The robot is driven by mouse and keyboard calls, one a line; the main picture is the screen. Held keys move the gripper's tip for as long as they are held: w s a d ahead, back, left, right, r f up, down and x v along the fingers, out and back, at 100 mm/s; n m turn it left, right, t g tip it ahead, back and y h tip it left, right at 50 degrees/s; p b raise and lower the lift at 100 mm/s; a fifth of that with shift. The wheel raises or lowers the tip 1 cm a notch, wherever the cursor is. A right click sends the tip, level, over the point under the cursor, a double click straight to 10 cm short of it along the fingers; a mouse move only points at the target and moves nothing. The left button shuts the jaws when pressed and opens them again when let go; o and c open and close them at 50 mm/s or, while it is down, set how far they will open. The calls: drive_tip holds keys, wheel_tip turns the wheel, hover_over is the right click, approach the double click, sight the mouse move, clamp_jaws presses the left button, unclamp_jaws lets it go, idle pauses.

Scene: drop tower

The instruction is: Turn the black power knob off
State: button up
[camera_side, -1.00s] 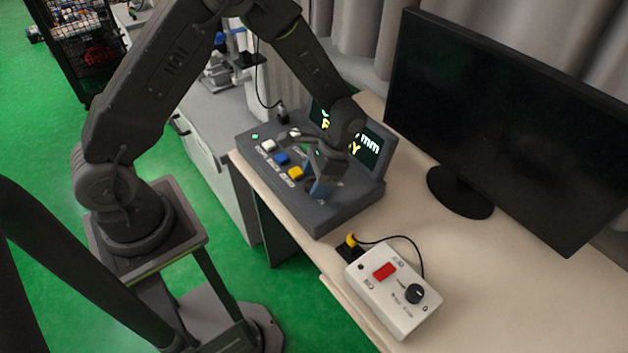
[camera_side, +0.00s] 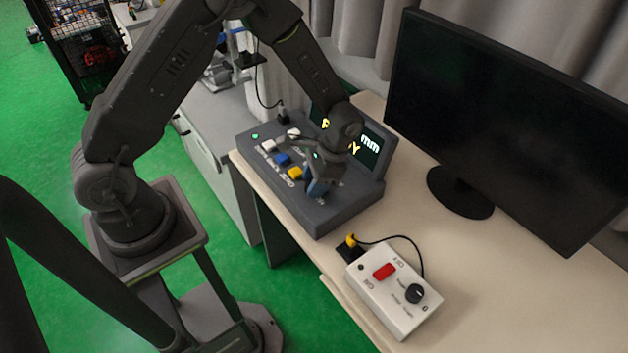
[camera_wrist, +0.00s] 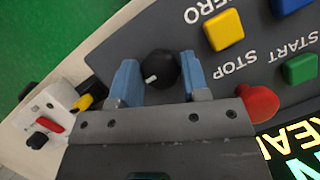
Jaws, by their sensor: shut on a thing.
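The black knob (camera_wrist: 162,70) with a white pointer mark sits on the dark grey control console (camera_wrist: 265,75) in the wrist view. My gripper (camera_wrist: 158,62) has its two blue fingers on either side of the knob and is shut on it. The pointer mark faces the lower left of the wrist picture. In the side view, my gripper (camera_side: 319,188) is down at the front right of the console (camera_side: 345,208), and it hides the knob there.
Yellow (camera_side: 295,173), blue (camera_side: 282,159) and white buttons lie left of my gripper. A red mushroom-shaped button (camera_wrist: 259,103) is close to the right finger. A lit display (camera_side: 370,150) stands behind. A white box (camera_side: 392,298) with another black knob (camera_side: 416,293) sits in front; a monitor (camera_side: 510,130) is right.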

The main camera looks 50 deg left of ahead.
drive_tip(key=shift+n, duration=0.4)
drive_tip(key=n+h, duration=0.1)
drive_tip(key=n, duration=0.2)
drive_tip(key=shift+n+g+h, duration=0.3)
drive_tip(key=n, duration=0.2)
drive_tip(key=n+h, duration=0.1)
drive_tip(key=n, duration=0.1)
drive_tip(key=shift+a+n+h, duration=0.1)
drive_tip(key=shift+n+h, duration=0.2)
drive_tip(key=n+t+h, duration=0.1)
drive_tip(key=n, duration=0.3)
drive_tip(key=shift+a, duration=0.1)
drive_tip(key=shift+n+t+h, duration=0.35)
drive_tip(key=shift+n+t, duration=0.1)
drive_tip(key=shift+n, duration=0.8)
drive_tip(key=shift+n+t+h, duration=0.35)
drive_tip(key=shift+n+t, duration=0.1)
drive_tip(key=shift+n, duration=0.8)
drive_tip(key=shift+s, duration=0.1)
drive_tip(key=o, duration=0.9)
